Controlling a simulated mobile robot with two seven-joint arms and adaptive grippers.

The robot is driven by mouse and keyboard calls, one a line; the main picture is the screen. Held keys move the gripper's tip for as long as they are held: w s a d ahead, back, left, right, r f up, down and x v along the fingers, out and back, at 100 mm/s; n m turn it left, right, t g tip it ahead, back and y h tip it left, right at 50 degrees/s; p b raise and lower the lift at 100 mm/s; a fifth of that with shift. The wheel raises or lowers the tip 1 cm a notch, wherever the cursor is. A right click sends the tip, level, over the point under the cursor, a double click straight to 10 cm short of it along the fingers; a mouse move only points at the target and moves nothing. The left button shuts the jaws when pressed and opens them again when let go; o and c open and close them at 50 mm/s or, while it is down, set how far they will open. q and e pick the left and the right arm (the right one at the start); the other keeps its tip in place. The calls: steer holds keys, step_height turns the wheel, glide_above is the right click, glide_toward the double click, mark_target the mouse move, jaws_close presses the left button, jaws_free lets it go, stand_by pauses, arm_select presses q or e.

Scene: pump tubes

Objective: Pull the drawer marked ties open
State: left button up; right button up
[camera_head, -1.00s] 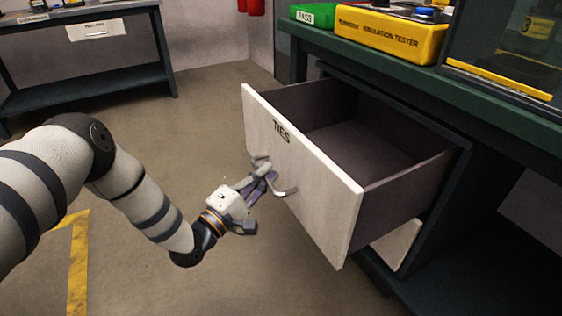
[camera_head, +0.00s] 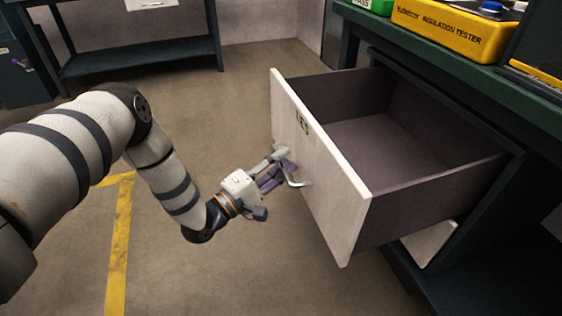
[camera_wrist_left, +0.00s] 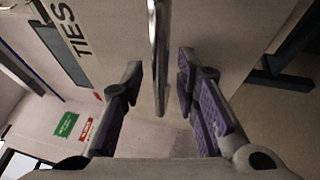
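The drawer marked TIES (camera_head: 330,185) stands well open from the bench, with its pale front facing my left arm and its dark, empty inside showing. Its metal bar handle (camera_head: 296,183) is on the front, partly hidden by my left gripper (camera_head: 282,170). In the left wrist view the handle (camera_wrist_left: 158,50) runs between the two separated purple-padded fingers (camera_wrist_left: 155,100), with a gap on both sides. The left gripper is open at the handle. The TIES label also shows in the left wrist view (camera_wrist_left: 75,30). My right gripper is not in view.
The green-topped bench (camera_head: 440,60) bears a yellow insulation tester (camera_head: 450,28) and a green PASS box (camera_head: 372,5). A lower pale drawer front (camera_head: 430,243) sits beneath the open drawer. Another bench (camera_head: 140,58) stands at the back left.

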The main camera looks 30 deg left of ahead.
arm_select(q)
steer(key=v, duration=1.2)
